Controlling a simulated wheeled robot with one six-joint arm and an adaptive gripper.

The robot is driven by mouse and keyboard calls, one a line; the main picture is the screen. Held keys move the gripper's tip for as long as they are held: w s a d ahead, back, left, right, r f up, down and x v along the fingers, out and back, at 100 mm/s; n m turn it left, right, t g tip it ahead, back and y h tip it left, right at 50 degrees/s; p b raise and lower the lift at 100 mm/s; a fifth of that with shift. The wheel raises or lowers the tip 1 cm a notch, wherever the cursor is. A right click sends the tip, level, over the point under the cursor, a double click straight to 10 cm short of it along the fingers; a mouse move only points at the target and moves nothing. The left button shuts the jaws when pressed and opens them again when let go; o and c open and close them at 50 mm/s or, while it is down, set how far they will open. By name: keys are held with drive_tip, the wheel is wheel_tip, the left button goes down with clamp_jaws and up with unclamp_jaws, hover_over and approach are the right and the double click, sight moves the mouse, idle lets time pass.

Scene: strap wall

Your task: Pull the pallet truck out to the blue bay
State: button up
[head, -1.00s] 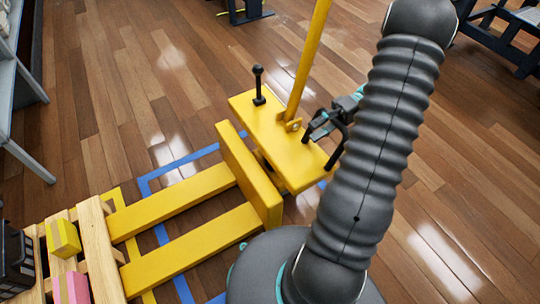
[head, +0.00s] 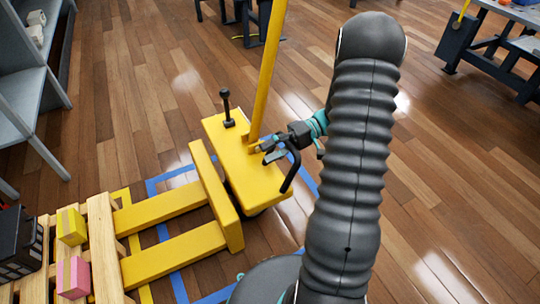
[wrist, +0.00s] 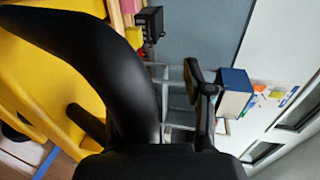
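The yellow pallet truck (head: 240,172) stands in the middle of the head view, its two forks pointing left to the wooden pallet (head: 104,245). Whether the fork tips are under the pallet is hidden. The yellow handle (head: 266,75) rises from the truck's body. My gripper (head: 277,168) is open over the right part of the body, close to the handle's foot; contact cannot be told. In the wrist view its fingers (wrist: 180,95) are apart with nothing between them, and yellow truck surface (wrist: 60,85) fills the left. The blue bay's tape (head: 152,186) runs on the floor around the truck.
A yellow box (head: 71,227), a pink box (head: 73,277) and a dark crate (head: 18,245) sit on the pallet. Yellow tape (head: 127,205) runs beside it. A grey shelf (head: 25,110) stands left, a bench (head: 490,50) far right. Open wood floor lies behind and right.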

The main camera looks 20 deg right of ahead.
drive_tip(key=shift+r, duration=0.15)
drive_tip(key=p+v, duration=0.1)
drive_tip(key=v, duration=1.4)
drive_tip(key=shift+d, duration=0.35)
idle(1.2)
idle(0.4)
